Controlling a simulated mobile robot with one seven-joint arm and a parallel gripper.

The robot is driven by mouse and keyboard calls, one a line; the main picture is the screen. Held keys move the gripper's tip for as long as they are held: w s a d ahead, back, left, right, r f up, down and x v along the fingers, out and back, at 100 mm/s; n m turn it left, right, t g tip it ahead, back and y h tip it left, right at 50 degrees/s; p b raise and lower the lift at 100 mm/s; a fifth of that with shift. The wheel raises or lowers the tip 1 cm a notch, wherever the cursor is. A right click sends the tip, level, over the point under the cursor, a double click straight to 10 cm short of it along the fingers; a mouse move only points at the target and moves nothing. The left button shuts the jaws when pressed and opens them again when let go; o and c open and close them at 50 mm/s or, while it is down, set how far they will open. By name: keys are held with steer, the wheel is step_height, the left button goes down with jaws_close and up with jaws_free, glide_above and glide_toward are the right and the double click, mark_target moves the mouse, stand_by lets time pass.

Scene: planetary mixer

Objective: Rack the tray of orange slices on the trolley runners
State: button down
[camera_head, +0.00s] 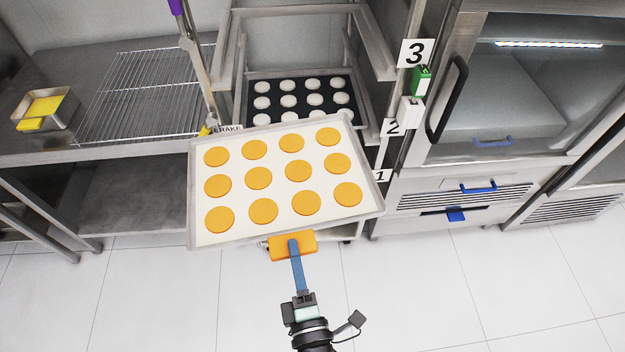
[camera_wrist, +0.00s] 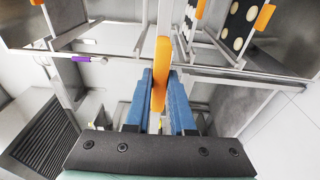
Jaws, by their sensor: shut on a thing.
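The tray of orange slices (camera_head: 238,228) is a pale metal tray with rows of round orange slices, held before the trolley in the head view, slightly turned. My gripper (camera_head: 293,244) is shut on the orange grip (camera_head: 278,250) at its near edge. The wrist view shows my blue fingers (camera_wrist: 160,105) on both sides of the orange grip (camera_wrist: 161,72). The trolley (camera_head: 226,62) is a metal frame with runners. A dark tray of white rounds (camera_head: 290,102) sits in it, above and behind my tray. My tray hides the lower trolley; I cannot tell whether its far edge touches the runners.
Number signs 3 (camera_head: 415,53), 2 (camera_head: 393,127) and 1 (camera_head: 381,176) run down beside the trolley. A steel bench with a wire rack (camera_head: 140,95) stands left, a glass-doored cabinet (camera_head: 520,90) right. The near floor (camera_head: 420,290) is clear.

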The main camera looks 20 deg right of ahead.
steer(key=w+d+r+m+h+p, duration=0.1)
steer(key=w+d+r+h+p, duration=0.1)
steer(key=d+r+p, duration=0.4)
step_height(320, 180, up, 6)
steer(key=shift+w+f+m, duration=0.15)
steer(key=shift+f+m, duration=0.1)
steer(key=shift+m, duration=0.05)
steer(key=shift+f+b, duration=0.1)
steer(key=shift+b, duration=0.2)
steer(key=shift+b+x, duration=0.3)
steer(key=shift+x, duration=0.9)
steer(key=shift+b+x, duration=0.75)
steer(key=shift+x, duration=1.45)
steer(key=shift+w+d, duration=0.1)
